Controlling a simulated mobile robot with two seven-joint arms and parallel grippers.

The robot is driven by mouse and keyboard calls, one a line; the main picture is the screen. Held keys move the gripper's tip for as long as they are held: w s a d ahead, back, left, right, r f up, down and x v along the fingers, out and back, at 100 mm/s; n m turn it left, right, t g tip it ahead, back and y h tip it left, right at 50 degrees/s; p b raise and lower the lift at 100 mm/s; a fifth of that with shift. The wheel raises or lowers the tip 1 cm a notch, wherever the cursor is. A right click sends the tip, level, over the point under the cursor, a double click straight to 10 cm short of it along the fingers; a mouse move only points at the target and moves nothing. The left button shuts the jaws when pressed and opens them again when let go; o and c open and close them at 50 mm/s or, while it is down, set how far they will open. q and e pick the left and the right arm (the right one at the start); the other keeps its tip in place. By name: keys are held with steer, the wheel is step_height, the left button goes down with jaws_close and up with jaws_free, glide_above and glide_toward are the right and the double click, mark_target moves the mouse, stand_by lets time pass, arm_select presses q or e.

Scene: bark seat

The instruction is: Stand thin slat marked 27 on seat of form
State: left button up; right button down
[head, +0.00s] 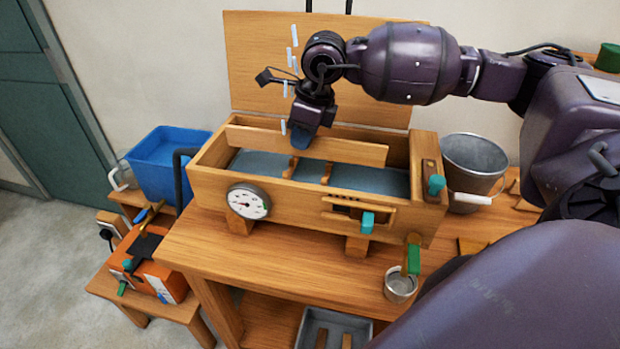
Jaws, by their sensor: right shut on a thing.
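The form is a long wooden box (213,187) on the bench, with a grey-blue bed (262,163) inside as its seat. A long thin wooden slat (255,139) stands on edge, lengthwise over the back part of the box. I cannot read a 27 on it. My right gripper (303,137) points down from above and is shut on the slat near its middle, its fingers covering part of it. I cannot tell whether the slat's lower edge touches the bed. My left gripper is not in view.
Two small wooden pieces (326,173) cross the bed. A dial (248,202) and teal-handled clamps (367,222) are on the box's front and right end. A wooden board (262,60) rises behind. A metal bucket (472,160) stands right, a blue tub (165,160) left.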

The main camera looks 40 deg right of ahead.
steer(key=shift+r+p, duration=0.4)
steer(key=shift+r, duration=0.65)
steer(key=shift+r+p, duration=0.3)
steer(key=shift+r, duration=0.6)
